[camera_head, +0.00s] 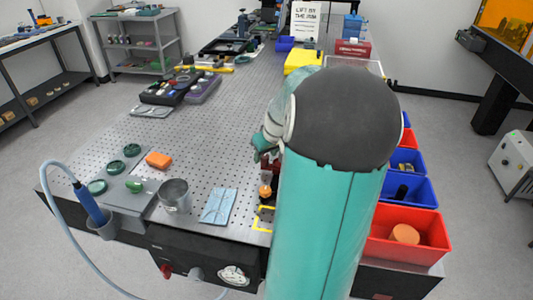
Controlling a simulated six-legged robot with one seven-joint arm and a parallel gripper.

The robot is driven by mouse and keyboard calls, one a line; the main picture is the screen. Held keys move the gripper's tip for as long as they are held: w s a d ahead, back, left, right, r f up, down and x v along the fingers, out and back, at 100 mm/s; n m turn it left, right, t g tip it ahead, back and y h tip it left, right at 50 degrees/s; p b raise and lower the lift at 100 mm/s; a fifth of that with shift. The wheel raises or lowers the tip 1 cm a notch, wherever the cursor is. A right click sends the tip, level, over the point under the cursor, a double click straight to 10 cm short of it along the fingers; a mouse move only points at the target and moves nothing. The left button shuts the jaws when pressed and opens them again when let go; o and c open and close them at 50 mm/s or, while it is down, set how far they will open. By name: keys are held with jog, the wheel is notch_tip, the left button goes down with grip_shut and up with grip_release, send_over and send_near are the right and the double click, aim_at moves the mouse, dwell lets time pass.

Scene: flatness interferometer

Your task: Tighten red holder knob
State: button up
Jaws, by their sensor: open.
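My teal arm with its dark rounded joint fills the right middle of the head view and hides part of the bench. My gripper (263,150) shows only in part past the arm's left edge, above the bench. It is open, but its fingertips are hard to make out. A small dark red part (270,162) shows just below it, partly hidden by my arm. I cannot tell whether it is the red holder knob or whether my gripper touches it. An orange-topped piece (265,190) stands below it, near a yellow corner mark (262,216).
The perforated bench (180,130) holds a metal cup (174,195), a blue cloth (217,206), an orange block (158,159) and green discs (96,187). Red bin (430,226) and blue bins (412,190) line the right side. Another red knob (165,271) is on the front panel.

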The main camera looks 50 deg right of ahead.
jog(key=c, duration=1)
jog(key=m, duration=0.2)
jog(key=m+h, duration=0.1)
jog(key=shift+w+a+m+g, duration=0.2)
jog(key=shift+a+m+g, duration=0.05)
jog(key=shift+m+g, duration=0.15)
jog(key=m+g+h, duration=0.1)
jog(key=m, duration=0.3)
jog(key=shift+w+a, duration=0.1)
jog(key=shift+w, duration=0.1)
jog(key=m+g, duration=0.1)
jog(key=m, duration=0.1)
jog(key=m+g, duration=0.1)
jog(key=m, duration=0.2)
jog(key=shift+w+h, duration=0.15)
jog(key=shift+h, duration=0.25)
jog(key=m+g, duration=0.1)
jog(key=m, duration=0.3)
jog(key=shift+w+m+g, duration=0.15)
jog(key=shift+m+g, duration=0.15)
jog(key=shift+g, duration=0.1)
